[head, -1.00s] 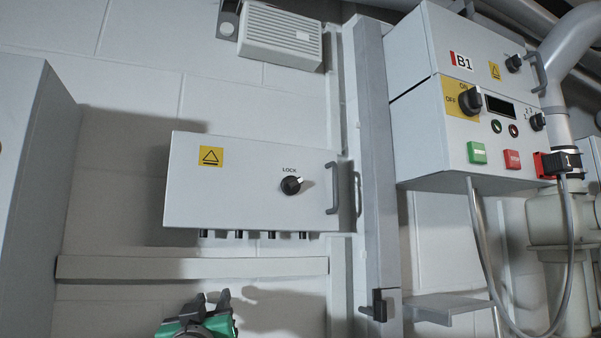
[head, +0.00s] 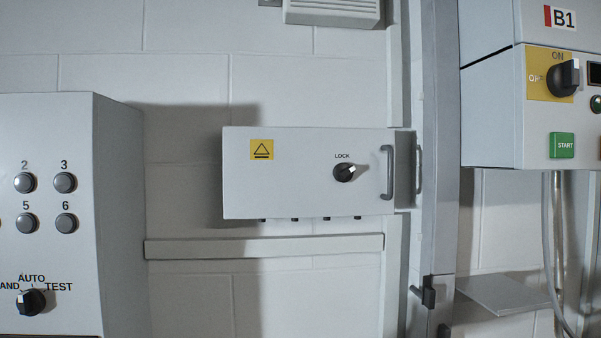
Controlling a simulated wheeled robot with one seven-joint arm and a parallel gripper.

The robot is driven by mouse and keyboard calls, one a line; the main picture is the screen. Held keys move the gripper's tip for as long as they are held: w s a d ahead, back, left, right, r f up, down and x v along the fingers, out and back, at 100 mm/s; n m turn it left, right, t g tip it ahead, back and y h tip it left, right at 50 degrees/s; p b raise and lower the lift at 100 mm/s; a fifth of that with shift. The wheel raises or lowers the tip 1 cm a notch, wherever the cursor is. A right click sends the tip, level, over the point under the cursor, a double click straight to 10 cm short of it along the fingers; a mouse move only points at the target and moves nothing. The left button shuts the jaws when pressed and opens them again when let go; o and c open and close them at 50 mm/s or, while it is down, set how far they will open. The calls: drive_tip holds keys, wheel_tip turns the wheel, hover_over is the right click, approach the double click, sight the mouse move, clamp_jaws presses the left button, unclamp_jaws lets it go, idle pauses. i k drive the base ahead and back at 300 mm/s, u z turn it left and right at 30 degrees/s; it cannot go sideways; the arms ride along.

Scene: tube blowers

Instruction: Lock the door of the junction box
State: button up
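The junction box (head: 300,195) is a pale grey box on the wall in the middle of the head view. Its front door looks closed, though a small gap cannot be ruled out. The door has a yellow warning label (head: 262,149) at the upper left and a grey handle (head: 388,172) at the right edge. A black lock knob (head: 344,173) sits right of centre under the word LOCK. Its white pointer mark is turned to the upper right, off to the right of the word. My gripper is not in view.
A panel with several buttons (head: 65,183) and a selector (head: 30,302) stands at the left. A vertical grey post (head: 440,150) and the B1 control box (head: 510,120) stand at the right. A second handle (head: 419,170) is beside the box. Bare wall lies below the rail (head: 265,247).

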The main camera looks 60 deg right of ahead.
sight(343, 172)
drive_tip(key=u, duration=0.05)
drive_tip(key=k, duration=0.9)
drive_tip(key=z, duration=0.8)
drive_tip(key=i, duration=0.5)
drive_tip(key=u, duration=0.05)
